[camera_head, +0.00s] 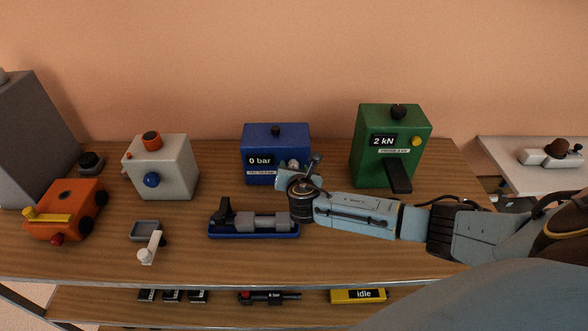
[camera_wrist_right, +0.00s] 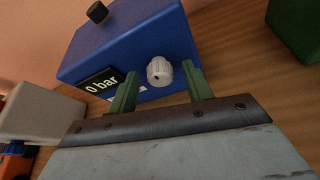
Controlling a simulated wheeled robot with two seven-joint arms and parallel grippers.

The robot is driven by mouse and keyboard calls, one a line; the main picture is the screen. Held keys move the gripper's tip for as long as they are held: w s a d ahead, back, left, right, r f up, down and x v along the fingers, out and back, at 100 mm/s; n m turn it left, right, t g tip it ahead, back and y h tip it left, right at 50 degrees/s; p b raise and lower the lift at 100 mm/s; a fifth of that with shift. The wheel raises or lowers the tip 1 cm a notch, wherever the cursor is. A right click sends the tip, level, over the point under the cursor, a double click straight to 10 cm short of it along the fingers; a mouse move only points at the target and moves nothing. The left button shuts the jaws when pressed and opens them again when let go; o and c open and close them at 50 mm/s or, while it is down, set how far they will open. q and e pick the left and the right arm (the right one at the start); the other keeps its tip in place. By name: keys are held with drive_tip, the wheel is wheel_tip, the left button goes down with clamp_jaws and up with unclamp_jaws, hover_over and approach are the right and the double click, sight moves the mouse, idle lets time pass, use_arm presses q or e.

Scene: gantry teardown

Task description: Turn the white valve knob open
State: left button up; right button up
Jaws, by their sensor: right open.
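The white valve knob (camera_wrist_right: 159,71) sits on the front face of a blue box (camera_wrist_right: 135,40) with a black "0 bar" display. In the head view the knob (camera_head: 293,164) is at the lower right of the blue box (camera_head: 277,134), partly behind my right gripper. My right gripper (camera_head: 315,168) is open in front of the box. In the right wrist view its two green fingers (camera_wrist_right: 160,88) stand on either side of the knob, with a gap between each finger and the knob. My left gripper is not in view.
A green box (camera_head: 370,160) marked "2 kN" stands to the right, with a black lever. A blue-based vise-like fixture (camera_head: 254,231) lies below the blue box. A whitish box (camera_head: 178,178) and an orange box (camera_head: 66,207) stand to the left.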

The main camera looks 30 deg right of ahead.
drive_tip(key=shift+w+d+f, duration=0.1)
drive_tip(key=shift+w, duration=0.15)
drive_tip(key=shift+c, duration=0.3)
